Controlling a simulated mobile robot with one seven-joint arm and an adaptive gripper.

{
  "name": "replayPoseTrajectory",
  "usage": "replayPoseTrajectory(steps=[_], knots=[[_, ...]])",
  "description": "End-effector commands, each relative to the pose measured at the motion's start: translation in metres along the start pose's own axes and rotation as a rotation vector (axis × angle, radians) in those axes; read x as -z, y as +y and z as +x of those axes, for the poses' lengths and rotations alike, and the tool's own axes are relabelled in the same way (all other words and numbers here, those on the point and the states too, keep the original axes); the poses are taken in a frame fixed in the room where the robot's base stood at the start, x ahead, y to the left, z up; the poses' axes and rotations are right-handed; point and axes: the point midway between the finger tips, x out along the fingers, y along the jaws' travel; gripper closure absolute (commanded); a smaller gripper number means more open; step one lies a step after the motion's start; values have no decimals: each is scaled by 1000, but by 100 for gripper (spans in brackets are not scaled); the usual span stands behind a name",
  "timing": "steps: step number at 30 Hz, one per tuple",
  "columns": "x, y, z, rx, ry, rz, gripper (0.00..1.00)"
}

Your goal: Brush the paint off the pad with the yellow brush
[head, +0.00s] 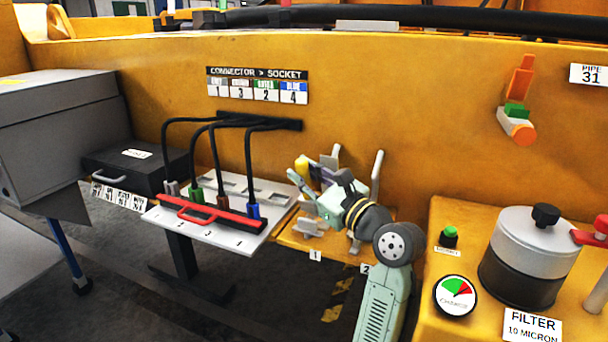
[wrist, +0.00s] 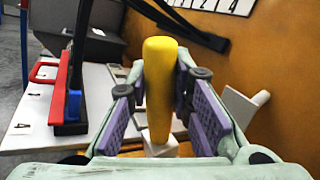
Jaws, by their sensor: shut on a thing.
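The yellow brush (wrist: 160,90) stands between the finger pads of my gripper (wrist: 162,82) in the wrist view, with its handle upright. A white block (wrist: 161,144) shows at its lower end; I cannot tell whether it is part of the brush or a stand. In the head view a yellow end of the brush (head: 302,166) shows beside my gripper (head: 318,186), above the orange shelf (head: 290,238). My gripper is shut on the brush. I cannot make out the pad or any paint on it for certain.
Pale brackets (head: 376,178) stand on the shelf close to my gripper. To the left is a white connector board (head: 170,224) with a red-handled bar (head: 212,214) and black cables. A grey filter canister (head: 530,260) and a gauge (head: 455,295) stand at right.

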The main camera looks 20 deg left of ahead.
Motion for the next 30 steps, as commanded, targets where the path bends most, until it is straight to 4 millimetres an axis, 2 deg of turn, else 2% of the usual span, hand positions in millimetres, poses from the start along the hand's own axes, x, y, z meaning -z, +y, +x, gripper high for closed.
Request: replayPoseTrajectory(steps=[30], knots=[[13,4,-2,1,-1,0,100]])
